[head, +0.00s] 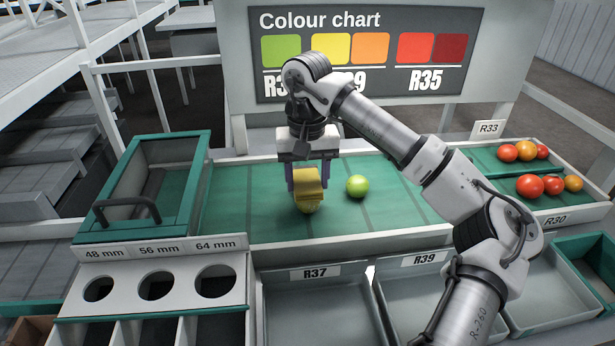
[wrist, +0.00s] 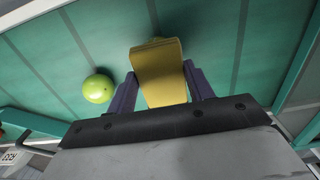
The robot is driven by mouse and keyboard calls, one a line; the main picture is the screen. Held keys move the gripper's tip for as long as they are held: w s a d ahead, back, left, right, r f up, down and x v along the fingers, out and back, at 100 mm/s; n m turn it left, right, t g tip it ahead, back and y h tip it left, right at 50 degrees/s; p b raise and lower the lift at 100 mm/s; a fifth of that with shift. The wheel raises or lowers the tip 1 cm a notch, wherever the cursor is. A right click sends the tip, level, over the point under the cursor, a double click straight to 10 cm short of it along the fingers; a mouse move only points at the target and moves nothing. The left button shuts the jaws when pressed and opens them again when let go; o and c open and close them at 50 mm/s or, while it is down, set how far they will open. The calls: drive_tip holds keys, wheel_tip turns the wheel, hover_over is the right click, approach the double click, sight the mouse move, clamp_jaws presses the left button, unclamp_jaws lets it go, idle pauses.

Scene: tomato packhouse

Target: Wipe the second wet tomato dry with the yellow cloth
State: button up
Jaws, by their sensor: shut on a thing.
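My gripper (head: 307,178) is shut on the folded yellow cloth (head: 307,183), over the green table. In the wrist view the cloth (wrist: 160,75) sits between the two purple-grey fingers (wrist: 160,90). Directly below the cloth a yellowish-green tomato (head: 308,207) shows only its lower edge. A bright green tomato (head: 357,186) lies apart on the table to the right of the cloth. It also shows in the wrist view (wrist: 98,88), left of my gripper.
A green-framed box with a dark handle (head: 127,211) stands at the left, behind a sizing board (head: 157,285) with three holes. Trays R37 (head: 315,310) and R39 (head: 425,295) lie in front. Red and orange tomatoes (head: 529,186) sit in trays at the right. The green table (head: 245,210) is clear left of the cloth.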

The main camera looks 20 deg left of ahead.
drive_tip(key=shift+s+d+b, duration=0.25)
drive_tip(key=shift+s, duration=0.45)
drive_tip(key=shift+s+d+b, duration=0.2)
drive_tip(key=shift+s+d, duration=0.1)
drive_tip(key=shift+s, duration=0.35)
drive_tip(key=shift+s+d+b, duration=0.25)
drive_tip(key=shift+s, duration=0.45)
drive_tip(key=shift+w, duration=0.1)
drive_tip(key=shift+w+a+p, duration=0.1)
drive_tip(key=shift+w+a, duration=0.2)
drive_tip(key=shift+w, duration=0.35)
drive_tip(key=shift+w+a+p, duration=0.1)
drive_tip(key=shift+w+a, duration=0.15)
drive_tip(key=shift+w, duration=0.4)
drive_tip(key=shift+w+a+p, duration=0.1)
drive_tip(key=shift+w+a, duration=0.2)
drive_tip(key=shift+w, duration=0.35)
drive_tip(key=shift+s+d+b, duration=0.25)
drive_tip(key=shift+s+d, duration=0.05)
drive_tip(key=shift+s, duration=0.4)
drive_tip(key=shift+s+d+b, duration=0.2)
drive_tip(key=shift+s+d, duration=0.1)
drive_tip(key=shift+s, duration=0.35)
drive_tip(key=shift+s+d+b, duration=0.25)
drive_tip(key=shift+s+d, duration=0.05)
drive_tip(key=shift+s, duration=0.4)
drive_tip(key=shift+r, duration=0.1)
wheel_tip(320, 180, up, 6)
drive_tip(key=p, duration=0.4)
